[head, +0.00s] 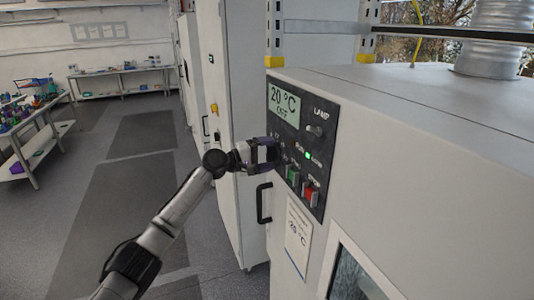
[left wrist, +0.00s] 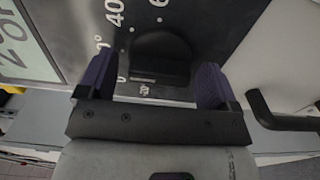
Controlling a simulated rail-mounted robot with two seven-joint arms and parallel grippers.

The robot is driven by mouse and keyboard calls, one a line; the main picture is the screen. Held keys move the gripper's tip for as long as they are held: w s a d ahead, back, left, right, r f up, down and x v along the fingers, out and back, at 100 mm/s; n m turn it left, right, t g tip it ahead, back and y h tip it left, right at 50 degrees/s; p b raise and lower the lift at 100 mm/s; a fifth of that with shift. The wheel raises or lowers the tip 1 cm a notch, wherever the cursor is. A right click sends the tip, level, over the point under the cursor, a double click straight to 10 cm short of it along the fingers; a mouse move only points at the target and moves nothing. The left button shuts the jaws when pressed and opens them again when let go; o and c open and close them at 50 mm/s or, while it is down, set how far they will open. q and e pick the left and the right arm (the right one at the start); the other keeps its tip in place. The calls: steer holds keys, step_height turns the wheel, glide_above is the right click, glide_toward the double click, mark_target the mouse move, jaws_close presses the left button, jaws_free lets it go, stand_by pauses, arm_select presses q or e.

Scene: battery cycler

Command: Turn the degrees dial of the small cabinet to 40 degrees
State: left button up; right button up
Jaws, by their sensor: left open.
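The small cabinet's dark control panel (head: 294,140) is on the right in the head view. The black degrees dial (left wrist: 160,52) is in the left wrist view, with white scale marks around it, 40 and 60 among them; I cannot read its setting. My left gripper (head: 272,152) is at the panel's left side and covers the dial in the head view. In the left wrist view, its purple fingers (left wrist: 155,80) are open, one on each side of the dial, with a gap on both sides. The display (head: 284,103) reads 20 °C OFF. My right gripper is not in view.
Beside the dial are a lamp switch (head: 315,131), a lit green light (head: 308,156), a green button (head: 293,175) and a red button (head: 311,192). The floor at left is clear.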

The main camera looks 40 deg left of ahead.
arm_select(q)
steer(key=shift+c, duration=0.4)
steer(key=shift+c, duration=0.6)
steer(key=c, duration=0.7)
steer(key=shift+f+m+b, duration=0.2)
steer(key=shift+m+b, duration=0.1)
steer(key=shift+b, duration=0.3)
steer(key=m+b, duration=0.4)
steer(key=b, duration=0.1)
steer(key=shift+b, duration=0.3)
steer(key=shift+r+m+b, duration=0.1)
steer(key=shift+m+b, duration=1.1)
steer(key=shift+m, duration=0.4)
